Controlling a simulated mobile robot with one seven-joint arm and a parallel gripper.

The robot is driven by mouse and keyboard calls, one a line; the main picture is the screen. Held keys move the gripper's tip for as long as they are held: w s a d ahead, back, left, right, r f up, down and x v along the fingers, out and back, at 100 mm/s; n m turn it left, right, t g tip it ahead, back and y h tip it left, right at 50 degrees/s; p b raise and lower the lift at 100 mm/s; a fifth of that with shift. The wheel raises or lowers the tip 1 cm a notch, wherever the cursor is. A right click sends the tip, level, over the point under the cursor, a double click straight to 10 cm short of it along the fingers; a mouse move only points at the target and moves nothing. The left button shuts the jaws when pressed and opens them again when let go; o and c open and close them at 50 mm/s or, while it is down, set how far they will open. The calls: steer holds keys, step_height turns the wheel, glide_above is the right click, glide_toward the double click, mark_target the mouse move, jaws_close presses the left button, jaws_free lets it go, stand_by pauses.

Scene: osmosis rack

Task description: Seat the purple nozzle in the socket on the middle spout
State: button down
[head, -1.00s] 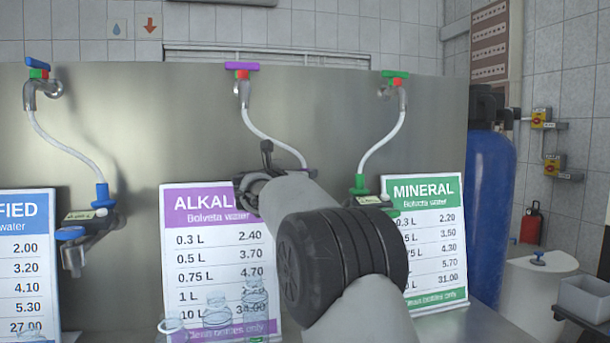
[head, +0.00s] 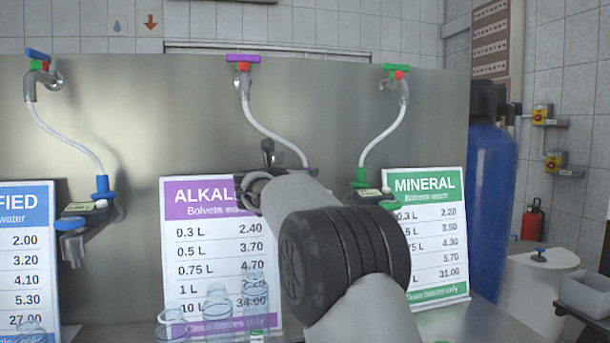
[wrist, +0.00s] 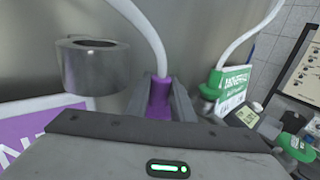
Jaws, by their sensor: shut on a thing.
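The purple nozzle (wrist: 159,98) is on the end of a white hose (wrist: 142,28) and is held between the fingers of my gripper (wrist: 162,102). In the wrist view, a grey metal cylinder with a dark round opening on top (wrist: 88,72), which looks like the middle spout's socket, stands to the left of the nozzle, apart from it. In the head view, my arm covers most of the middle spout and the nozzle. The hose there runs down from the purple-handled tap (head: 242,68) to behind my gripper (head: 268,160).
The blue nozzle (head: 102,186) sits at the left spout and the green nozzle (head: 360,177) at the right spout. Price signs (head: 180,260) stand along the steel panel (head: 200,110). Clear bottles (head: 216,308) stand in front of the middle sign.

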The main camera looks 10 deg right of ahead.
steer(key=c, duration=0.8)
jaws_free()
steer(key=shift+r, duration=0.1)
